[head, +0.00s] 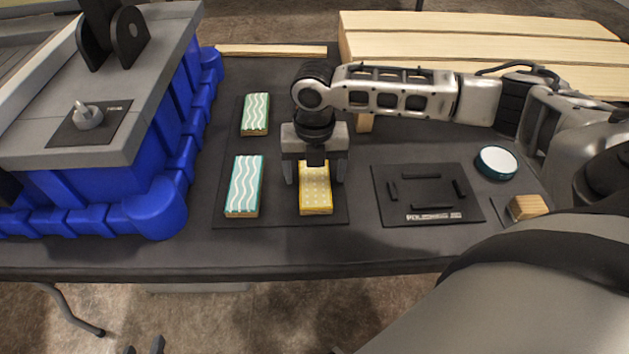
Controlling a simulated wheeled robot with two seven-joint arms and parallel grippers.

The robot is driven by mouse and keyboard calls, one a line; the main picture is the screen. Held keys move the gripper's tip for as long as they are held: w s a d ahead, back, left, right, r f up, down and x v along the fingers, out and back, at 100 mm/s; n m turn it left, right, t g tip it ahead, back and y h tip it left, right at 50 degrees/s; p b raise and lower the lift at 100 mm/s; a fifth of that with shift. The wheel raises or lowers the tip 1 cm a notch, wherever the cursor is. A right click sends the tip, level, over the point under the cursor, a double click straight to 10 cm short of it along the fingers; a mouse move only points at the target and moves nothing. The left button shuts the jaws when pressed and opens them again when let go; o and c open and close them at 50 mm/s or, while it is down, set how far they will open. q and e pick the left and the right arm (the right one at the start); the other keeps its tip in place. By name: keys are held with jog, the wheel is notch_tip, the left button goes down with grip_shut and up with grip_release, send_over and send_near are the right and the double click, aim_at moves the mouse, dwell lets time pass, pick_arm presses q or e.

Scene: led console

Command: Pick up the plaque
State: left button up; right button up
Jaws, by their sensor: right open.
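Several plaque-like blocks lie on a dark mat. A yellow dotted plaque (315,199) lies at the mat's front right. A teal-and-white wavy plaque (244,186) lies to its left, and a green wavy one (255,114) lies farther back. My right gripper (315,180) points down over the yellow plaque's far part. Its fingers are open, one on each side of the plaque; I cannot tell whether they touch it. The gripper hides the plaque's far end. Two dark tips at the bottom edge seem to be my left gripper (143,346), mostly out of frame.
A black fixture plate (402,211) with raised bars lies right of the mat. A blue-and-grey console (110,180) stands at left. Pale planks (480,35) lie behind.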

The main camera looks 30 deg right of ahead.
jog(key=c, duration=1.1)
